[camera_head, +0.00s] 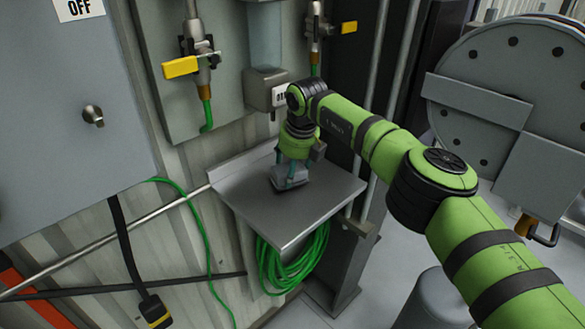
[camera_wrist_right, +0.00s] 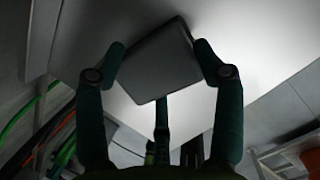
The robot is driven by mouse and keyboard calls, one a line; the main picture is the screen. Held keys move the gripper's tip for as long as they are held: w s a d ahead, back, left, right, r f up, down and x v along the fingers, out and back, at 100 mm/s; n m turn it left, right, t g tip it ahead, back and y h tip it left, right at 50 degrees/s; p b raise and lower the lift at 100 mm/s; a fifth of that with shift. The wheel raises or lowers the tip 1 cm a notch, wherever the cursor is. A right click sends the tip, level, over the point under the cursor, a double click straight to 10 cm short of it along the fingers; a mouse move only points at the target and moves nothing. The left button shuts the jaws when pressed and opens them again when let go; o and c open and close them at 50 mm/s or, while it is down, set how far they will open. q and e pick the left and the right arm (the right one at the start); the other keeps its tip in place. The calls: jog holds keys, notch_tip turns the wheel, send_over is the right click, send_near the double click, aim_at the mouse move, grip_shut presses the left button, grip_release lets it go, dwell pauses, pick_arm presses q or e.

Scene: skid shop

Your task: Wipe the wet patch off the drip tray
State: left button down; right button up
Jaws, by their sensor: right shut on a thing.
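The drip tray (camera_head: 325,202) is a grey metal shelf with a raised back edge, fixed at the wall in the middle of the head view. Its pale surface (camera_wrist_right: 255,45) fills much of the right wrist view. My right gripper (camera_head: 290,176) points down over the tray, left of its middle. It is shut on a grey block-like wiper (camera_wrist_right: 160,65), whose sides lie between the two fingers. The wiper is at or very close to the tray surface; exact contact is unclear. I cannot make out a wet patch; the gripper and wiper hide part of the tray. My left gripper is out of view.
A coiled green hose (camera_head: 290,262) hangs below the tray. A dispenser-like grey box (camera_head: 266,88) and yellow-handled valves (camera_head: 180,67) are on the wall behind. A vertical pipe and post stand close to the tray's right side. The tray's front and right are clear.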

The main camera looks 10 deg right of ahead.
jog(key=shift+v, duration=0.85)
jog(key=shift+s+d+b, duration=0.45)
jog(key=shift+d+b, duration=0.05)
jog(key=s+d+b, duration=0.2)
jog(key=s+d+r+b, duration=0.1)
jog(key=s+d+b, duration=0.1)
jog(key=s, duration=0.1)
jog(key=s+d+r+b, duration=0.1)
jog(key=s+d+b, duration=0.1)
jog(key=s, duration=0.1)
jog(key=shift+s+d+r, duration=0.25)
jog(key=shift+d, duration=0.05)
jog(key=shift+s+d+r+b, duration=0.25)
jog(key=shift+s+d+b, duration=0.15)
jog(key=shift+s, duration=0.25)
